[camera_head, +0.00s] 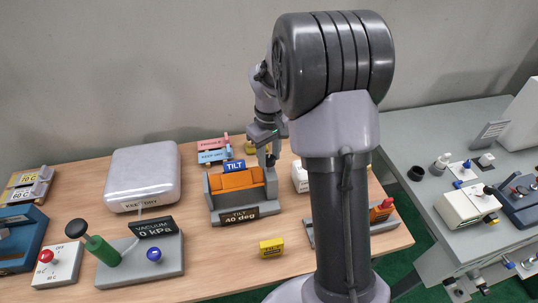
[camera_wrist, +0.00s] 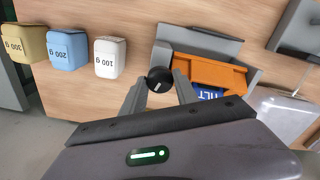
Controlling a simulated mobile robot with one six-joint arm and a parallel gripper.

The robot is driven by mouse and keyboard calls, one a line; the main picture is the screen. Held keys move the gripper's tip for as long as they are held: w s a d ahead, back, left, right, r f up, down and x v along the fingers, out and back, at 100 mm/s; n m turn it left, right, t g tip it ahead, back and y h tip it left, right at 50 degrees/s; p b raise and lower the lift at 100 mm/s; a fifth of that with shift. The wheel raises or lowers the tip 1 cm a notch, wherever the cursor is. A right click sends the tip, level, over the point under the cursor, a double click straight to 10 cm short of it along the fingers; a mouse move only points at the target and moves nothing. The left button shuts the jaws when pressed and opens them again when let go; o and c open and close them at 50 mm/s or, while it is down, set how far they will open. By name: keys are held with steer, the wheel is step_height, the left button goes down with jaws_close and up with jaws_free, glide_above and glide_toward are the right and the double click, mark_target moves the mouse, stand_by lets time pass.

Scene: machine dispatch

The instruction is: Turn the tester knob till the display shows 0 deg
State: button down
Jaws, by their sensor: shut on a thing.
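The tilt tester (camera_head: 213,202) is a grey stand with an orange cradle (camera_head: 236,180) and a blue TILT sign (camera_head: 234,166). Its front display (camera_head: 239,215) reads TILT 40 deg. In the wrist view the orange cradle (camera_wrist: 208,70) lies just right of the black round knob (camera_wrist: 160,76), which has a light pointer mark. My gripper (camera_head: 269,160) is at the tester's right end. In the wrist view my gripper's fingers (camera_wrist: 159,86) are shut on the knob, one on each side. In the head view my gripper hides the knob.
White (camera_wrist: 110,57), blue (camera_wrist: 67,50) and yellow (camera_wrist: 30,45) weights stand beside the knob in the wrist view. A vacuum unit (camera_head: 170,262) with a green handle and a yellow block (camera_head: 271,248) are on the wooden table.

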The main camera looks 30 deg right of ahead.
steer(key=m, duration=0.8)
steer(key=shift+b, duration=0.3)
steer(key=m, duration=0.4)
steer(key=shift+b, duration=0.4)
steer(key=m+b, duration=0.1)
steer(key=m, duration=0.3)
steer(key=m+b, duration=0.1)
steer(key=m, duration=0.3)
steer(key=shift+m, duration=0.3)
steer(key=m+b, duration=0.1)
steer(key=m, duration=0.2)
steer(key=shift+m, duration=0.3)
steer(key=m+b, duration=0.2)
steer(key=m, duration=0.2)
steer(key=shift+m+b, duration=0.6)
steer(key=shift+m, duration=1.2)
